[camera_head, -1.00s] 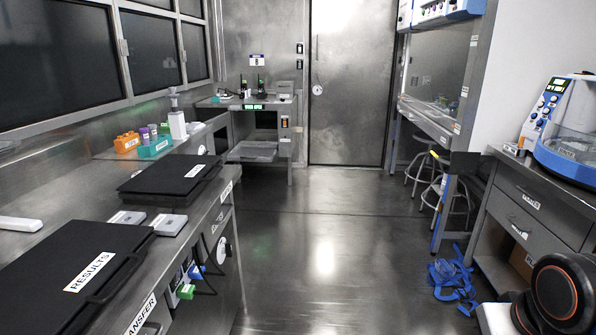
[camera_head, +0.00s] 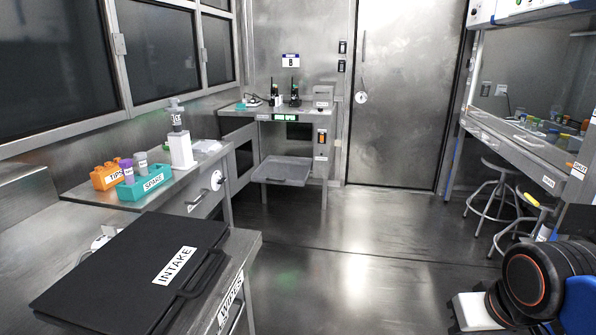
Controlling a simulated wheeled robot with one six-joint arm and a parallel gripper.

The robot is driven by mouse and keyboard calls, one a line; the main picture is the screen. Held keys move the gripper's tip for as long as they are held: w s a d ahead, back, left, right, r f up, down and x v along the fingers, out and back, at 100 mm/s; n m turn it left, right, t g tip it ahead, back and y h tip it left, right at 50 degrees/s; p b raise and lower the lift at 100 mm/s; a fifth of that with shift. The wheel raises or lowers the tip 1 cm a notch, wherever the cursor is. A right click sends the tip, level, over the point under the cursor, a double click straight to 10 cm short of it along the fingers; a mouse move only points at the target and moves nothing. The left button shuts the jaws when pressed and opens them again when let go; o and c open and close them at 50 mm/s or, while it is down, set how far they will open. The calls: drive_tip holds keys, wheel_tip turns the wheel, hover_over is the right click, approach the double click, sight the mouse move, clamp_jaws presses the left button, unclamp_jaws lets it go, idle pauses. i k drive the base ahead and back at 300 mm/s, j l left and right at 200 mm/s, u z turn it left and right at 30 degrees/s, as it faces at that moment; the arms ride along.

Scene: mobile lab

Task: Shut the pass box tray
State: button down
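A shallow grey tray (camera_head: 283,181) juts out low from the front of the metal bench unit (camera_head: 288,111) at the back wall, in the head view. It sits level, below the bench top, and looks pulled out and empty. No label naming it as the pass box tray is readable. My gripper is not in view; only a dark rounded part of my arm with an orange ring shows at the lower right.
A black case marked INTAKE (camera_head: 147,272) lies on the left bench, near its corner. Orange (camera_head: 107,177) and teal (camera_head: 145,184) racks stand beyond it. Stools (camera_head: 497,191) stand at the right. The floor (camera_head: 350,285) between is clear up to the tray and closed door (camera_head: 407,95).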

sight(274, 169)
drive_tip(key=i, duration=0.9)
drive_tip(key=i+z, duration=0.1)
drive_tip(key=i, duration=0.8)
drive_tip(key=i+j, duration=0.15)
drive_tip(key=i, duration=0.75)
drive_tip(key=i+j+z, duration=0.1)
drive_tip(key=i, duration=0.8)
